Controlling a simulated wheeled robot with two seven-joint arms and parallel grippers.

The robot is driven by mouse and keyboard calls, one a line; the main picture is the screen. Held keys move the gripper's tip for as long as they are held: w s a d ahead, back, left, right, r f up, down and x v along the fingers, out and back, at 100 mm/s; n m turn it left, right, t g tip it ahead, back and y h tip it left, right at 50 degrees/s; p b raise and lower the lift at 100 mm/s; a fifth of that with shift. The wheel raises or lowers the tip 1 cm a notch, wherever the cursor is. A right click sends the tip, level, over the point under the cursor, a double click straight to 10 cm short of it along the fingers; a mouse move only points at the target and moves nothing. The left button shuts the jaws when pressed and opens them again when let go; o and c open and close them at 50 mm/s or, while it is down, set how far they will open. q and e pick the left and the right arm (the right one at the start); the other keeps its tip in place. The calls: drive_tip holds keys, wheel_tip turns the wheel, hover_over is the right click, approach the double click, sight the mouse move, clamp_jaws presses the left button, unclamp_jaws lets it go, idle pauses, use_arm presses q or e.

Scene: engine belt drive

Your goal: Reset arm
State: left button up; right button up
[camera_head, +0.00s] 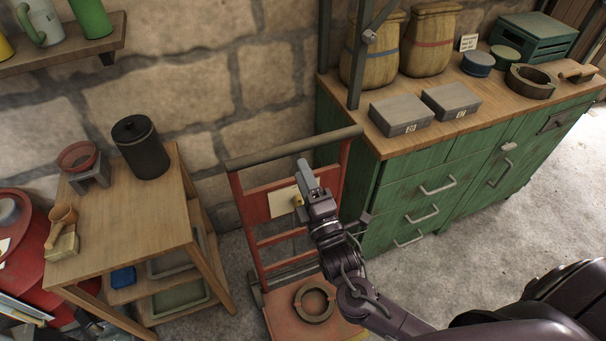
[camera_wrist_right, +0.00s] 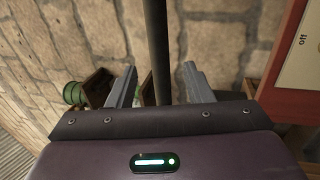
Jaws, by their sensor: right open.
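My right gripper (camera_head: 308,174) is raised in front of the red hand truck (camera_head: 241,205), just below its dark top bar (camera_head: 290,148). In the right wrist view my right gripper (camera_wrist_right: 159,85) has its two grey fingers spread apart, with nothing gripped. A dark bar (camera_wrist_right: 157,40) runs down the picture between the fingers; I cannot tell how far beyond the tips it is. A red panel with a pale label (camera_wrist_right: 301,62) is at the right of that view. My left gripper is not in view.
A wooden stand (camera_head: 120,225) with a dark canister (camera_head: 141,148) is at left. A green cabinet (camera_head: 440,185) is at right, bearing sacks and grey boxes (camera_head: 399,113). A ring-shaped part (camera_head: 314,304) lies on the truck's base. Concrete floor is free at far right.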

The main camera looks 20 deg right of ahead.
idle(0.3)
drive_tip(key=s+d+f+m+g, duration=0.2)
drive_tip(key=s+f+g, duration=0.1)
drive_tip(key=f, duration=0.9)
drive_tip(key=s+d+f+m+g+h, duration=0.1)
drive_tip(key=s+d+f+m+g, duration=0.2)
drive_tip(key=f, duration=0.8)
drive_tip(key=s+d+f+m+g, duration=0.15)
drive_tip(key=f+g, duration=0.25)
drive_tip(key=f, duration=0.8)
drive_tip(key=s+f+m+g, duration=0.3)
drive_tip(key=s+f, duration=0.3)
drive_tip(key=s, duration=0.4)
drive_tip(key=s+f+m+g, duration=0.3)
drive_tip(key=s+f, duration=0.4)
drive_tip(key=s, duration=0.4)
drive_tip(key=s+f+m+g, duration=0.3)
drive_tip(key=s+f, duration=0.3)
drive_tip(key=s, duration=0.4)
drive_tip(key=shift+s+f+g, duration=0.35)
drive_tip(key=shift+s+g, duration=0.05)
drive_tip(key=shift+g, duration=0.1)
drive_tip(key=shift+a+m, duration=0.1)
drive_tip(key=shift+m, duration=0.15)
